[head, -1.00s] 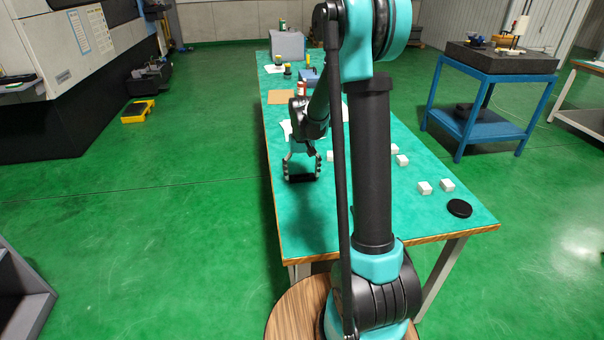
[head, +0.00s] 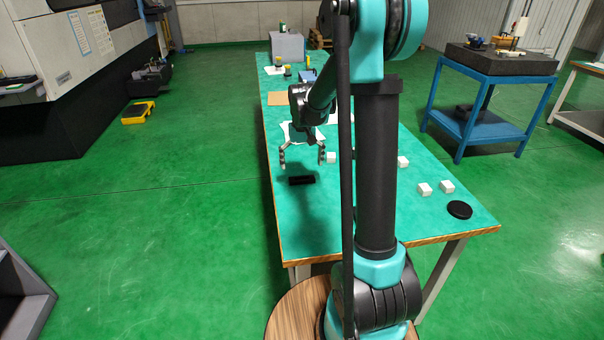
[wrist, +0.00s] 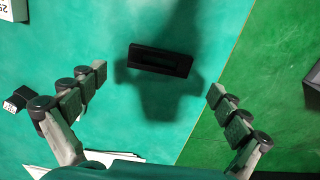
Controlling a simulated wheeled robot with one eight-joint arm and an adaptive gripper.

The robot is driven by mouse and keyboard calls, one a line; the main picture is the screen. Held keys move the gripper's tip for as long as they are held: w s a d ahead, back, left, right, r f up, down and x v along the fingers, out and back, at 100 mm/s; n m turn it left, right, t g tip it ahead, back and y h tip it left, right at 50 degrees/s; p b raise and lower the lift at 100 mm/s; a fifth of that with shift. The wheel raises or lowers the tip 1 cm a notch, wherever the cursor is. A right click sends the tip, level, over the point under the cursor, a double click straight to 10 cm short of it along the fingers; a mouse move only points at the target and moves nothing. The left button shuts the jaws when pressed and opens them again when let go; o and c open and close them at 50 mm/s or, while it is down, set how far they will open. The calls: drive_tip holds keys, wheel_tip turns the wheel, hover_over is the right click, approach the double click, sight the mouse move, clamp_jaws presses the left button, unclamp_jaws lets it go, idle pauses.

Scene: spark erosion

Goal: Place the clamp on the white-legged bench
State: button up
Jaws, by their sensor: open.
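The clamp, a short black bar-like piece (head: 301,180), lies on the green top of the white-legged bench (head: 310,222), near its left edge. It also shows in the wrist view (wrist: 160,61), flat on the top with a slot along it. My gripper (head: 301,163) is above it, open and empty, with a gap between fingertips and clamp. In the wrist view my fingers (wrist: 158,84) are spread wide on either side, and the clamp is beyond the tips, touching neither. My gripper's shadow falls around the clamp.
Several white blocks (head: 424,189) and a black disc (head: 460,209) stand on the bench's right side. Farther back are a brown sheet (head: 291,98) and a grey box (head: 287,46). A blue table (head: 485,65) stands to the right. The near left bench top is clear.

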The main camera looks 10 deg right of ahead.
wheel_tip(320, 180, up, 7)
drive_tip(key=s+d+f+t, duration=0.1)
drive_tip(key=s+f, duration=0.2)
drive_tip(key=s, duration=0.5)
drive_tip(key=s+d+f+t, duration=0.1)
drive_tip(key=s+f, duration=0.2)
drive_tip(key=s, duration=0.6)
drive_tip(key=s+d+f+t, duration=0.2)
drive_tip(key=s+f, duration=0.2)
drive_tip(key=s, duration=0.5)
drive_tip(key=shift+f, duration=0.1)
